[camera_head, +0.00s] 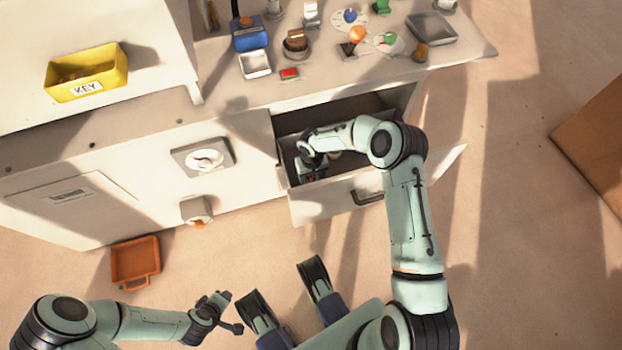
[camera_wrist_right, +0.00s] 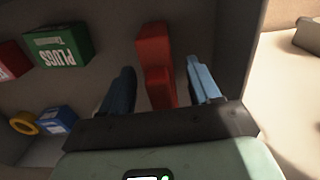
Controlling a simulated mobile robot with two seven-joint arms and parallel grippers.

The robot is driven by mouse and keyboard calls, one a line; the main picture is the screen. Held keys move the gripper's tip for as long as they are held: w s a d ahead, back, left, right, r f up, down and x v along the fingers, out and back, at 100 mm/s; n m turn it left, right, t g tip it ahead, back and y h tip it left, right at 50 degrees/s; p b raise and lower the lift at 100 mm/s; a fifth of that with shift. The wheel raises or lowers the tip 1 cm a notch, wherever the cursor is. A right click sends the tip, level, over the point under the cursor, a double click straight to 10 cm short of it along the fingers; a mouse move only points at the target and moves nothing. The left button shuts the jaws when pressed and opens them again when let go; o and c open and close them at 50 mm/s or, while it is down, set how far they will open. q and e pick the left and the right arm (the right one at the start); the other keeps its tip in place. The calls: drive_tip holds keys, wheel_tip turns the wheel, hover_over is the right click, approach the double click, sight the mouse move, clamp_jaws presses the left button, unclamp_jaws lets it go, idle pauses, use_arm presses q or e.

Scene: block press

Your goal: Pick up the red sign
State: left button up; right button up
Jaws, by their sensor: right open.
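The red sign (camera_wrist_right: 155,60) stands inside the open drawer, as the right wrist view shows. My right gripper (camera_wrist_right: 163,82) is open, with one finger on each side of the sign's lower part and gaps visible between. In the head view my right gripper (camera_head: 311,172) reaches down into the drawer (camera_head: 335,196), and the sign is hard to make out there. My left gripper (camera_head: 229,312) is open and empty above the floor, away from the drawer.
In the drawer, left of the sign, are a green PLUGS box (camera_wrist_right: 58,45), another red item (camera_wrist_right: 13,60), a blue box (camera_wrist_right: 57,120) and a yellow ring (camera_wrist_right: 24,123). The drawer wall (camera_wrist_right: 245,50) is close on the right. The worktop (camera_head: 330,85) holds several small items.

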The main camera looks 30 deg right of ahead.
drive_tip(key=shift+f, duration=0.3)
drive_tip(key=c, duration=1.1)
drive_tip(key=shift+r, duration=0.1)
